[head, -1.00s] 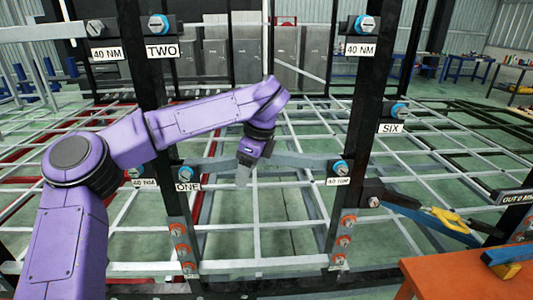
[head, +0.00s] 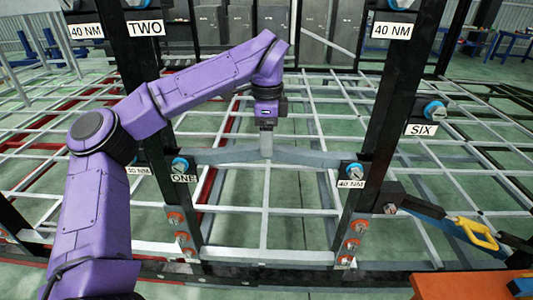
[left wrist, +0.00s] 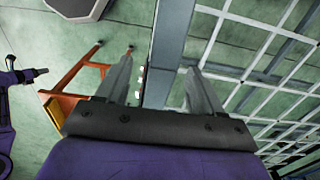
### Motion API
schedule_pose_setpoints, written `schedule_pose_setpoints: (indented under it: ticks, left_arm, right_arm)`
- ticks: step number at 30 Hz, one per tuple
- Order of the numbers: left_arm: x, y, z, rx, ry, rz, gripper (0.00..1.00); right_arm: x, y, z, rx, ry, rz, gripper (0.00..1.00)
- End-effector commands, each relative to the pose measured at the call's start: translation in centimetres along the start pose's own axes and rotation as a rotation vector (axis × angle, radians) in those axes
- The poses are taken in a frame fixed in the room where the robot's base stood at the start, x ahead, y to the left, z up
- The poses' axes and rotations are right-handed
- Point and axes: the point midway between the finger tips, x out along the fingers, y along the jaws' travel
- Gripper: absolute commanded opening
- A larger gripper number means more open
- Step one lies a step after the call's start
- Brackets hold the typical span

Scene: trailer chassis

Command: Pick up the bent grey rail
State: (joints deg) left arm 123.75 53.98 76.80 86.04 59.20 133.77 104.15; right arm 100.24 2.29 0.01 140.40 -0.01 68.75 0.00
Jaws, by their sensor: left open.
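The bent grey rail (head: 312,158) spans the two black posts, between the bolt by label ONE and the bolt by the lower 40 NM label. My left gripper (head: 266,148) points straight down at the middle of the rail, with its fingers at the rail's height. In the left wrist view the open fingers (left wrist: 160,92) lie on either side of a grey bar (left wrist: 172,45) that looks like the rail. I cannot tell whether either finger touches it.
Black posts (head: 378,120) with blue-collared bolts stand on both sides of the rail. A pale metal grid frame (head: 310,220) lies behind and below. A yellow-handled tool (head: 476,232) is at the right, above an orange table (head: 460,286).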

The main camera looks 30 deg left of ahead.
Motion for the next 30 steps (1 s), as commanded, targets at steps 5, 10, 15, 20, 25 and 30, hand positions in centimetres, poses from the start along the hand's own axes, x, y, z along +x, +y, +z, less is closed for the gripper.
schedule_pose_setpoints:
  ticks: [5, 10, 15, 20, 25, 30]
  left_arm:
    - [3.1, -0.2, 0.3, -0.001, -0.002, 0.005, 0.67]
    - [4.5, -0.2, 0.4, -0.004, 0.000, 0.001, 0.67]
    - [4.5, -0.3, 0.4, -0.004, 0.000, 0.000, 0.64]
    - [4.5, -0.2, 0.4, -0.004, -0.001, 0.000, 0.12]
    - [4.4, -0.3, 0.4, -0.003, 0.002, -0.002, 0.00]
    - [4.3, -0.3, 0.4, -0.003, 0.002, -0.002, 0.00]
  right_arm:
    - [-1.6, 0.1, -0.7, 0.000, 0.001, 0.000, 0.57]
    - [-1.6, 0.1, -0.7, 0.000, 0.001, 0.000, 0.57]
    - [-1.6, 0.1, -0.7, 0.000, 0.001, 0.000, 0.57]
    - [-1.6, 0.1, -0.7, 0.000, 0.001, 0.000, 0.57]
    - [-1.6, 0.1, -0.7, 0.000, 0.001, 0.000, 0.57]
    - [-1.6, 0.1, -0.7, 0.000, 0.001, 0.000, 0.57]
